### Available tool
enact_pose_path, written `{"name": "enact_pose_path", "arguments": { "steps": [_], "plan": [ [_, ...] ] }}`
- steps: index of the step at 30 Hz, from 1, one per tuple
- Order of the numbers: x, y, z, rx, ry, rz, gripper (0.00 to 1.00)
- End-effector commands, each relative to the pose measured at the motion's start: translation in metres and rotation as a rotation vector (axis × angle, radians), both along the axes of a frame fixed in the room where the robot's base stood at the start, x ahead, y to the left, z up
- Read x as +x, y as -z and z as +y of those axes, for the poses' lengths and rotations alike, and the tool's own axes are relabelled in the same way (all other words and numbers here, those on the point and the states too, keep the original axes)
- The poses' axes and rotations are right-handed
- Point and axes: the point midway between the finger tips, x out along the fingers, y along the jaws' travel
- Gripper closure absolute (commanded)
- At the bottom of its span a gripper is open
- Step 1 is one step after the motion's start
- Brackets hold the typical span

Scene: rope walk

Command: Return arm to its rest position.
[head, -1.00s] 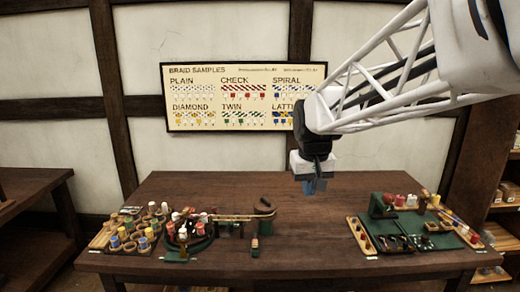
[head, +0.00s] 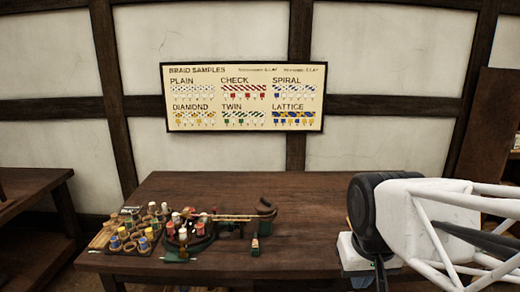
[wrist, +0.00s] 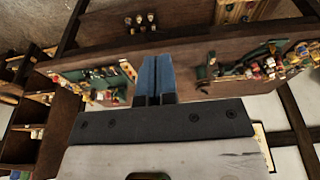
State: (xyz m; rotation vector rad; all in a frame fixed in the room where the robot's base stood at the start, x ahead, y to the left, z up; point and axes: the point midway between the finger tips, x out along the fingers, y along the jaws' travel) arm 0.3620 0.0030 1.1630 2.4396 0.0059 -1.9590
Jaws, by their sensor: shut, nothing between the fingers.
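My arm reaches in from the right of the head view, its black joint and white lattice link in front of the table's right part. My gripper shows in the wrist view as two blue fingers (wrist: 154,78) side by side, closed together with nothing between them. In the head view only a bit of the white and blue gripper end shows low under the black joint, at the bottom edge; the fingertips are not clear there. The gripper touches nothing that I can see.
The wooden table (head: 300,215) carries a braiding stand (head: 187,232) and a tray of coloured bobbins (head: 128,238) at its left. A green mat (wrist: 118,82) with tools shows in the wrist view; my arm hides it in the head view. A braid sample board (head: 244,97) hangs on the wall.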

Motion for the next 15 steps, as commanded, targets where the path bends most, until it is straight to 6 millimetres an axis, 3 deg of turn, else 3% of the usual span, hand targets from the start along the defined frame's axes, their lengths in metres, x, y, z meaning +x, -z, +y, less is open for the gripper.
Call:
{"name": "enact_pose_path", "arguments": {
  "steps": [6, 15],
  "plan": [
    [-0.035, 0.017, -0.006, 0.001, 0.023, -0.011, 1.00],
    [-0.047, 0.025, -0.007, 0.002, 0.032, -0.015, 1.00]
  ]
}}
